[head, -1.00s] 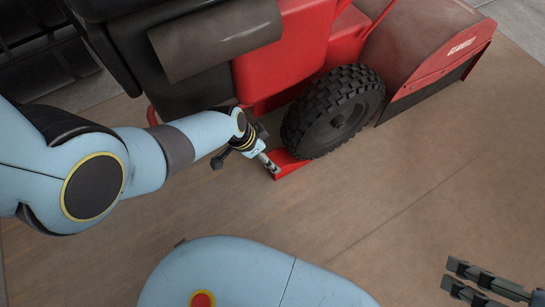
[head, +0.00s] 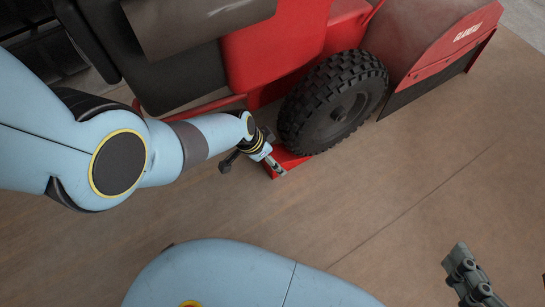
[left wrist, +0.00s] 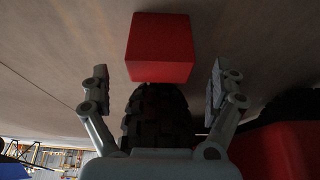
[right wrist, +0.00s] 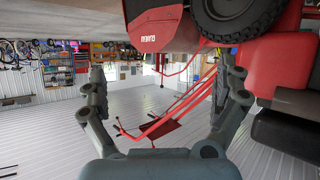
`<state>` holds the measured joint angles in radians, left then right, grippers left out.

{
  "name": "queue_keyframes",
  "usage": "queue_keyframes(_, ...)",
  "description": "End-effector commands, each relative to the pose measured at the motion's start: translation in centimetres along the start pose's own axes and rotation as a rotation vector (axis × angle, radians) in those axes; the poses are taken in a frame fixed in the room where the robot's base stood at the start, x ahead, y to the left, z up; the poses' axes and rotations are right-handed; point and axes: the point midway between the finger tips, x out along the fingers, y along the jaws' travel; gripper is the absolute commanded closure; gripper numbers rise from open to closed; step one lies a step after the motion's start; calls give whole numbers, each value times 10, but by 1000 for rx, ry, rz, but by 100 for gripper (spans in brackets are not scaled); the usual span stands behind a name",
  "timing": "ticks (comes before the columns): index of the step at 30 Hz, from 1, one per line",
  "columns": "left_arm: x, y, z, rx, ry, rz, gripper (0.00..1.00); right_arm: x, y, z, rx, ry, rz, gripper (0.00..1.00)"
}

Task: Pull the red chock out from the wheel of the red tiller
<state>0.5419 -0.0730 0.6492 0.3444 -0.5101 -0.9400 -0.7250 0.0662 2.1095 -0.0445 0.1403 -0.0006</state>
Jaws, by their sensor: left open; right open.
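The red chock (head: 289,160) lies on the floor against the black tyre (head: 333,103) of the red tiller (head: 275,45). My left gripper (head: 277,167) is at the chock's near left end in the head view. In the left wrist view the chock (left wrist: 160,48) shows as a red block beyond and between the open fingers (left wrist: 160,90), with a gap on each side; the tyre (left wrist: 158,115) is behind it. My right gripper (head: 465,275) is open and empty at the lower right of the head view, away from the tiller; its fingers also show in the right wrist view (right wrist: 160,90).
The brown floor (head: 430,200) in front of the tiller is clear. The tiller's red front housing (head: 440,50) stands right of the wheel. The right wrist view shows a red-framed implement (right wrist: 165,125) and shelves (right wrist: 60,72) farther off.

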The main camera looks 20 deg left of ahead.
Motion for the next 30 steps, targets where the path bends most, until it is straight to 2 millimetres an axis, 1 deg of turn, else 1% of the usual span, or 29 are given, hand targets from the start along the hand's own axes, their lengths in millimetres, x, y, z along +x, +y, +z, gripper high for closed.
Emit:
queue_keyframes(3, 6, 1, 1, -1, -2, 2, 6, 8, 1, -22, -8, 87, 0, 0)
queue_keyframes(9, 13, 1, 2, -1, -2, 2, 6, 17, 1, -61, -23, 237, 0, 0)
queue_keyframes(15, 19, 0, 1, -1, -1, 1, 6, 20, 2, -92, -34, 360, -1, 0)
queue_keyframes(18, 20, 0, 1, 0, 0, 0, 6, 20, 1, -102, -37, 399, -1, 0)
queue_keyframes(21, 21, 0, 0, 0, 0, 0, 6, 20, 1, -108, -39, 421, -1, 0)
queue_keyframes(30, 21, 0, 0, 0, 0, 0, 6, 20, 1, -110, -40, 431, -1, 0)
